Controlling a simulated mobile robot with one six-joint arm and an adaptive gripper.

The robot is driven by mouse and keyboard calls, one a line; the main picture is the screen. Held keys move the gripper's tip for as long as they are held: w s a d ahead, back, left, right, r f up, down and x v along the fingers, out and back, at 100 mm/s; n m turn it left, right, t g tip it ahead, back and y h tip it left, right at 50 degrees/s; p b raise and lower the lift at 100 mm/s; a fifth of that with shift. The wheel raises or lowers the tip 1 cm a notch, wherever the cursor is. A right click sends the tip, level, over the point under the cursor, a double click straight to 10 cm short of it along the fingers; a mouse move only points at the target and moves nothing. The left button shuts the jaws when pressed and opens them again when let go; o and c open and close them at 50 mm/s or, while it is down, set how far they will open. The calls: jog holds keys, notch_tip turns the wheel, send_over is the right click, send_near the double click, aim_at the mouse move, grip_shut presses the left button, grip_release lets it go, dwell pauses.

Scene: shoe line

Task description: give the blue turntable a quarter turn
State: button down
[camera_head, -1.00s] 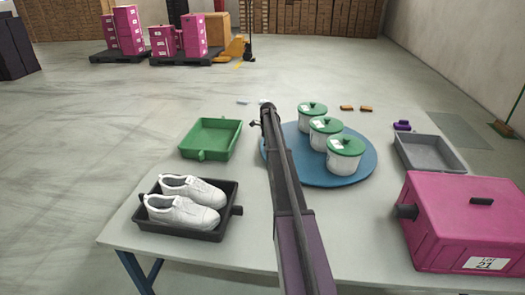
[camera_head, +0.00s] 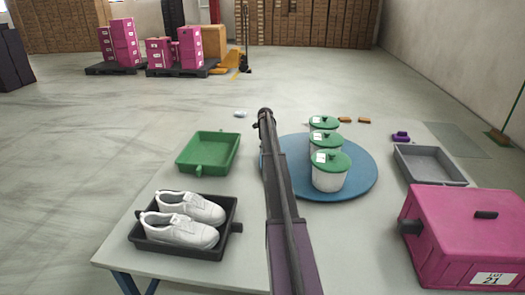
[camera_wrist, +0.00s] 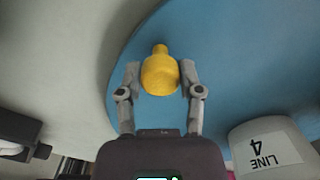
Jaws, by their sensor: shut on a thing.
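The round blue turntable (camera_head: 361,185) lies on the pale table, right of my arm, with three white pots with green lids (camera_head: 330,172) in a row on it. In the wrist view its blue surface (camera_wrist: 245,60) fills the right side. A yellow knob (camera_wrist: 160,75) stands near the turntable's rim. My gripper (camera_wrist: 159,72) is shut on this knob, one finger on each side. A white pot marked LINE 4 (camera_wrist: 262,150) is close to the right finger. In the head view my arm hides the knob and fingers.
A green tray (camera_head: 186,166) and a dark tray (camera_head: 148,243) with white shoes (camera_head: 185,228) are left of my arm. A grey tray (camera_head: 440,178), a purple object (camera_head: 400,137) and a pink box (camera_head: 465,235) are on the right. Orange-brown blocks (camera_head: 345,120) lie behind the turntable.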

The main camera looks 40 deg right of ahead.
jog(key=shift+w, duration=0.15)
jog(key=shift+c, duration=1.3)
grip_release()
jog(key=shift+d, duration=0.1)
